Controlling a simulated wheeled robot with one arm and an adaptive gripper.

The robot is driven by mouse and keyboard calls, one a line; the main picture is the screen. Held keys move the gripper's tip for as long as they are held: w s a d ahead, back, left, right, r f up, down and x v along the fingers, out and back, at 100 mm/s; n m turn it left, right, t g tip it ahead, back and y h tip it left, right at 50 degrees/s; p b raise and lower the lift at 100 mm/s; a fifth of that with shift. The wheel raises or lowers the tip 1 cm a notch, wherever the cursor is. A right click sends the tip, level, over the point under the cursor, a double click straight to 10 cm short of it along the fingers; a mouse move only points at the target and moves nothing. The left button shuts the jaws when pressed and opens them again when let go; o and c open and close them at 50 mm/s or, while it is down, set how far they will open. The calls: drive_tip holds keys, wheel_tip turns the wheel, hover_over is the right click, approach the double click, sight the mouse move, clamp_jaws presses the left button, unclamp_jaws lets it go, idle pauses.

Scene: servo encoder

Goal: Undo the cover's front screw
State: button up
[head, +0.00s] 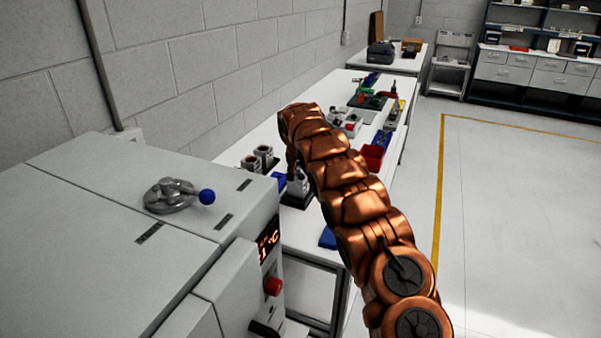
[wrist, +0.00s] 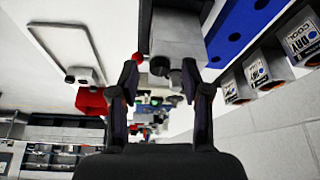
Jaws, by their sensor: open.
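A light grey boxy unit, probably the servo with its cover (wrist: 178,36), shows at the top of the wrist view, with short rounded parts at its near end. In the head view a grey unit (head: 298,187) stands on a dark base (head: 296,201) on the bench. My gripper (wrist: 161,66) is open, its two dark fingers on either side of the rounded parts in the picture. I see nothing held; whether the fingers touch the unit I cannot tell. The front screw cannot be made out. In the head view my copper arm hides much of the gripper.
A blue block with holes (wrist: 232,30) lies close beside the unit, with labelled containers (wrist: 268,70) along the wall. A red bin (head: 372,157) and several tools stand farther along the bench. A large grey machine (head: 110,220) fills the left foreground. The floor at right is clear.

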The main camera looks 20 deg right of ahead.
drive_tip(key=shift+c, duration=0.4)
clamp_jaws()
drive_tip(key=shift+n+b, duration=0.4)
drive_tip(key=shift+b, duration=0.1)
